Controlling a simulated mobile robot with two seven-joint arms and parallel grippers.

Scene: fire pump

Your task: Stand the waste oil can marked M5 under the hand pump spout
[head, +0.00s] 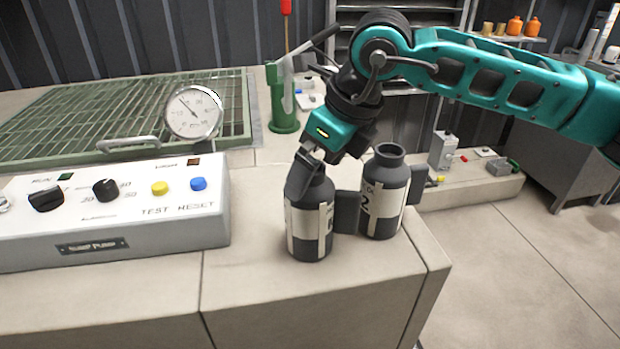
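Two dark grey cans with pale labels and flat dark side plates stand upright on the bench. The left can (310,228) has a partly turned label that I cannot read. The right can (384,200) shows a "2" on its label. I cannot see M5 on either. My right gripper (309,178) points down at the left can's top, one finger in front of its neck; the other finger is hidden, so its grip is unclear. The green hand pump (283,112) stands behind, near the grating; its spout is hard to make out. My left gripper is out of view.
A control box (120,215) with knobs and buttons fills the left of the bench. A round gauge (193,112) stands behind it, before a green grating (85,112). Bench space in front of the cans is clear. A low ledge (470,190) with small items lies right.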

